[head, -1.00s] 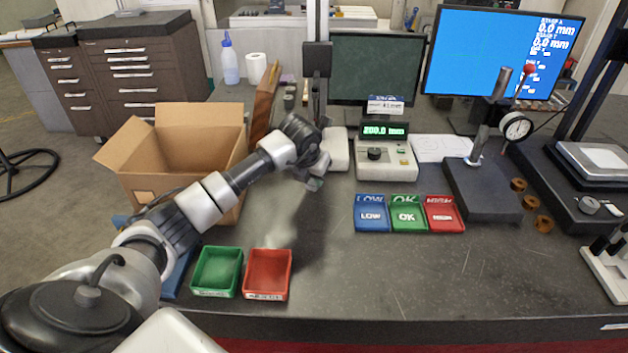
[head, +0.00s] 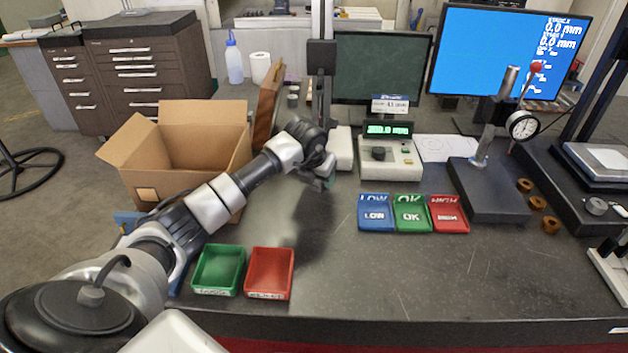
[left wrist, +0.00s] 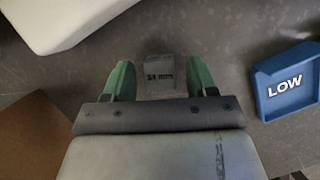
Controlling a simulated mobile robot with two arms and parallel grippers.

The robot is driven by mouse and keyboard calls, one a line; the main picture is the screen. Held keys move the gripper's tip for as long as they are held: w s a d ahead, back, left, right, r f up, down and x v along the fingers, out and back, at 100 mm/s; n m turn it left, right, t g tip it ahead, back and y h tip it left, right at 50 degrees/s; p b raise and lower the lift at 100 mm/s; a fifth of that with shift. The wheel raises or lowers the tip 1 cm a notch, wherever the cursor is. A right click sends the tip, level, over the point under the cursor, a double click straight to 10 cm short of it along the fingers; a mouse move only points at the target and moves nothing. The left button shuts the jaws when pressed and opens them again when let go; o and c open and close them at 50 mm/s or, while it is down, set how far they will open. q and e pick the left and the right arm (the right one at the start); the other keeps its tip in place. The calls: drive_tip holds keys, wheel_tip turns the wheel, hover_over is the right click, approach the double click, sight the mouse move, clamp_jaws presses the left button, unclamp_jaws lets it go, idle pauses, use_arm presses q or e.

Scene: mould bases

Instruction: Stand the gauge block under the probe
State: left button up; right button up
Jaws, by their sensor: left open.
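The gauge block (left wrist: 160,72), a small grey block with a marking in mm, is on the dark bench in the left wrist view. My left gripper (left wrist: 160,66) is open, with one green finger on each side of the block and a gap to each. In the head view my left gripper (head: 324,180) is low over the bench, left of the readout unit (head: 391,157); the block is hidden there. A black carriage (head: 321,56) sits on a tall column behind my gripper; I cannot make out its probe tip. My right gripper is not in view.
The LOW (head: 375,222), OK (head: 411,220) and red (head: 448,220) trays lie to the right. Green (head: 217,288) and red (head: 269,292) bins are in front, a cardboard box (head: 147,187) left. A dial gauge (head: 523,125) stands far right. The middle front of the bench is clear.

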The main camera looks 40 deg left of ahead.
use_arm(q)
drive_tip(key=shift+r+p, duration=0.35)
drive_tip(key=shift+r, duration=0.15)
drive_tip(key=s, duration=0.2)
drive_tip(key=s+p, duration=0.1)
drive_tip(key=s, duration=0.1)
drive_tip(key=s+d, duration=0.1)
drive_tip(key=shift+s+r+p, duration=0.2)
drive_tip(key=shift+s+p, duration=0.2)
drive_tip(key=s, duration=0.4)
drive_tip(key=s+d, duration=0.1)
drive_tip(key=s, duration=0.1)
drive_tip(key=shift+f, duration=0.1)
drive_tip(key=shift+s, duration=0.25)
